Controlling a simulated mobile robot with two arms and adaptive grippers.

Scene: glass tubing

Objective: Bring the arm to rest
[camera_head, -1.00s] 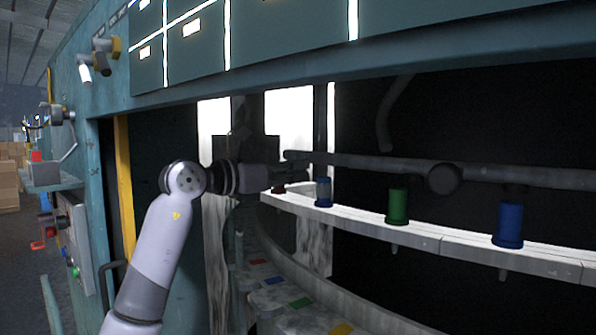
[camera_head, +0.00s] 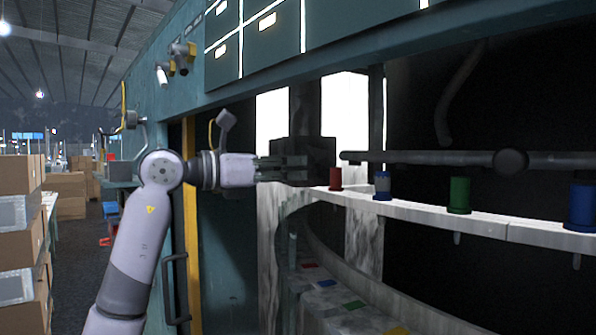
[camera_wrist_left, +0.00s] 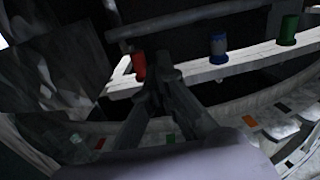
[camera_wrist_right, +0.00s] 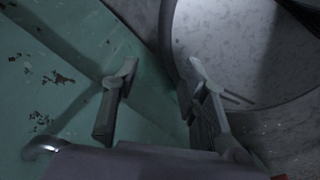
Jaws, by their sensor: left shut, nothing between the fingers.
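My left arm comes in from the left in the head view, with its forearm raised. My left gripper (camera_head: 305,168) points right, its fingers shut and empty, just left of the red piece (camera_head: 335,179) on the white rail. In the left wrist view its fingertips (camera_wrist_left: 160,62) are together, near the red piece (camera_wrist_left: 139,66); I cannot tell whether they touch it. My right gripper (camera_wrist_right: 165,75) shows only in the right wrist view. Its two fingers are wide apart with nothing between them.
The white rail (camera_head: 480,223) carries a blue-grey piece (camera_head: 382,186), a green piece (camera_head: 459,195) and a blue piece (camera_head: 582,206). A dark horizontal pipe (camera_head: 430,159) runs above it. A yellow post (camera_head: 191,225) and teal machine frame stand beside my left arm. Boxes (camera_head: 20,260) are stacked far left.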

